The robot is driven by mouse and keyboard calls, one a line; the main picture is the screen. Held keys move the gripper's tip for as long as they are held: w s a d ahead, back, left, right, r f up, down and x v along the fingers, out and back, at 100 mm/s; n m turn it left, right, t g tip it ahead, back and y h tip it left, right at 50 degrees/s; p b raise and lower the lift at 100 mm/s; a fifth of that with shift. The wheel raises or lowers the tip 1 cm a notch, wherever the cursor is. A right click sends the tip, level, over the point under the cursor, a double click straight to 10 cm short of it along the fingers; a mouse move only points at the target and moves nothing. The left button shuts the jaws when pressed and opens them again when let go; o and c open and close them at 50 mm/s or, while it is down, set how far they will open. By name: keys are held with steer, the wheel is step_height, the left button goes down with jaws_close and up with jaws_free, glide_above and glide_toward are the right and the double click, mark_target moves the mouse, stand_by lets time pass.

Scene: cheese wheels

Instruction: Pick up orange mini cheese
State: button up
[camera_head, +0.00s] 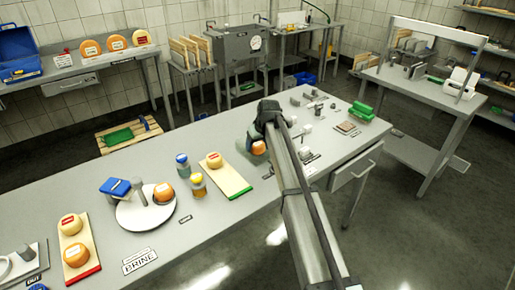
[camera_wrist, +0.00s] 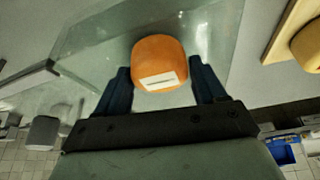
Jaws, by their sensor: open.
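An orange mini cheese (camera_wrist: 160,62) with a white label sits between the two dark fingers of my gripper (camera_wrist: 160,78) in the wrist view. The fingers are spread on either side of it, and I cannot tell whether they touch it. In the head view the same cheese (camera_head: 258,147) shows beside and partly behind my gripper (camera_head: 262,136), on the right part of the long table. A clear, glassy piece (camera_wrist: 90,45) surrounds the cheese in the wrist view. Other orange cheeses stand on a white round plate (camera_head: 130,216) and on a red-edged board (camera_head: 88,268).
A green-edged board (camera_head: 236,186) with a pale orange cheese lies left of my gripper. Blue-lidded (camera_head: 183,166) and yellow-lidded (camera_head: 197,184) jars stand near it. Small metal parts (camera_head: 306,153) lie to the right, and a green block (camera_head: 362,110) stands near the table's right end.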

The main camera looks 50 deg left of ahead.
steer(key=shift+c, duration=0.3)
steer(key=c, duration=0.7)
